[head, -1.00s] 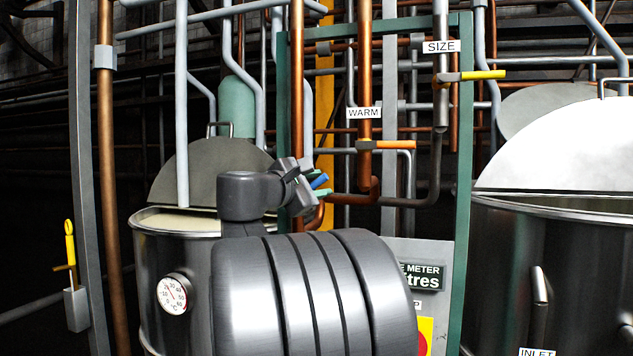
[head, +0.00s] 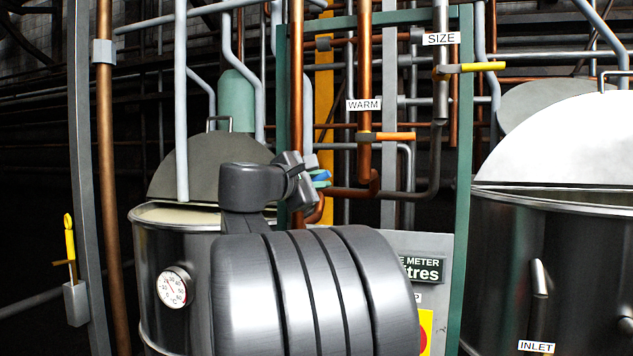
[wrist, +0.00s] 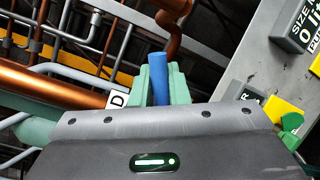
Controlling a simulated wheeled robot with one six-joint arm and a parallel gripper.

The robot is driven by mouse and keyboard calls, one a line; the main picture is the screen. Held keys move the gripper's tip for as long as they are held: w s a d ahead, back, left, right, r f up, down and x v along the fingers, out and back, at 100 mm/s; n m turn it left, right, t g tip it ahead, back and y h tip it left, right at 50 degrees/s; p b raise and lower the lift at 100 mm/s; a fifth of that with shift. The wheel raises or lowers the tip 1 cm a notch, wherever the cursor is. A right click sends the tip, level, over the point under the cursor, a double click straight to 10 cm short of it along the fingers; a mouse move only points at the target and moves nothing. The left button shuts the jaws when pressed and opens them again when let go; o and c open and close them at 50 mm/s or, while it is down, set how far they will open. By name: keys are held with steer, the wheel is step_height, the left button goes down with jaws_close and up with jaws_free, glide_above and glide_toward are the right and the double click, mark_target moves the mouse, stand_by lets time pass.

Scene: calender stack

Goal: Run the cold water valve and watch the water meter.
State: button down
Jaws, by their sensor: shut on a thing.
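My gripper (head: 318,180) is at the pipe frame, left of the meter panel. In the wrist view its two green fingers (wrist: 158,84) are shut on the blue handle (wrist: 158,68) of the cold water valve. A label ending in "D" (wrist: 118,99) is beside it. In the head view the blue handle (head: 321,175) is mostly hidden by my gripper. The water meter (head: 424,270) is on a grey panel, its left part hidden by my arm. In the wrist view the meter's display (wrist: 302,32) is cut off at the edge; a "0" shows.
The orange WARM valve handle (head: 395,137) and the yellow SIZE valve handle (head: 482,66) stick out to the right above. A steel vat with a dial thermometer (head: 175,287) is at left, another vat (head: 500,270) at right. A yellow button plate (head: 426,330) is below the meter.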

steer(key=shift+s+d+f+m+g+y+b, duration=0.1)
steer(key=shift+d+f+m+g+y+b, duration=0.15)
steer(key=shift+f+m+b, duration=0.55)
steer(key=shift+s+d+f+m+g+y+b, duration=0.1)
steer(key=shift+f+m+y+b, duration=0.25)
steer(key=shift+f+m+b, duration=0.45)
steer(key=shift+d+f+m+g+y+b, duration=0.25)
steer(key=shift+f+m+b, duration=0.3)
steer(key=shift+m, duration=0.45)
steer(key=shift+a, duration=0.1)
steer(key=c, duration=1.4)
jaws_free()
steer(key=shift+c, duration=0.2)
steer(key=b+v, duration=0.2)
steer(key=v, duration=1.1)
steer(key=shift+s, duration=0.45)
steer(key=shift+w, duration=0.1)
